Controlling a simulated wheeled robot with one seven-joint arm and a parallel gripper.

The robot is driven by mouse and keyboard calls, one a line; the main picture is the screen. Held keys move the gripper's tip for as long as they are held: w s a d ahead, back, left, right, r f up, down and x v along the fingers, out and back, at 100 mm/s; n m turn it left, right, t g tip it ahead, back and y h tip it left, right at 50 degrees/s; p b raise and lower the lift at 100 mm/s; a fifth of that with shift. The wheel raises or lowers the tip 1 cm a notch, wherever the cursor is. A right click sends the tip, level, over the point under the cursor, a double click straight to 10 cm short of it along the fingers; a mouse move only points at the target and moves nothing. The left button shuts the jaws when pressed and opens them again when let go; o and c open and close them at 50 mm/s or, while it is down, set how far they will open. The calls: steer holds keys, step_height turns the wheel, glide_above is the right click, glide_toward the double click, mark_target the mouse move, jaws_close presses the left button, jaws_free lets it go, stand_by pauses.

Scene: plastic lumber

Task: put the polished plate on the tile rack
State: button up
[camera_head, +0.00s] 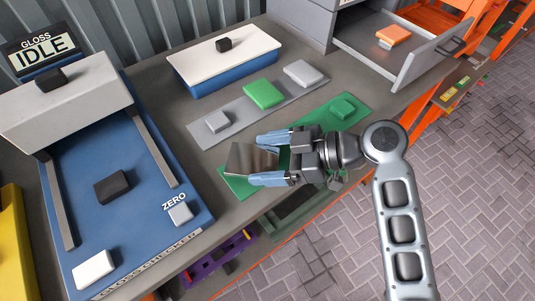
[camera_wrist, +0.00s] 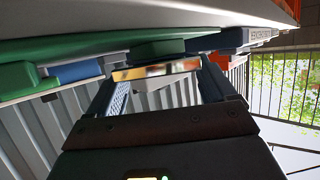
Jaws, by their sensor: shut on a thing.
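The polished plate (camera_head: 250,160) is a shiny metallic square between the blue fingers of my gripper (camera_head: 262,157). It also shows as a bright reflective strip between the fingers in the wrist view (camera_wrist: 155,71). My gripper is shut on it, over the near end of a green mat (camera_head: 237,187). I cannot tell whether the plate touches the mat. No rack is labelled. A flat grey strip (camera_head: 236,108) behind the gripper bears a grey tile (camera_head: 217,121), a green tile (camera_head: 263,93) and a light grey tile (camera_head: 303,73); I cannot tell if it is the tile rack.
A blue gloss checker (camera_head: 140,225) stands at the left, its display (camera_head: 42,55) reading IDLE. A white-topped blue box (camera_head: 223,58) is at the back. An open drawer (camera_head: 385,60) holds an orange block (camera_head: 393,36).

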steer(key=shift+f, duration=0.15)
steer(key=o, duration=1.1)
steer(key=shift+c, duration=0.2)
steer(key=b+v, duration=0.2)
steer(key=v, duration=1)
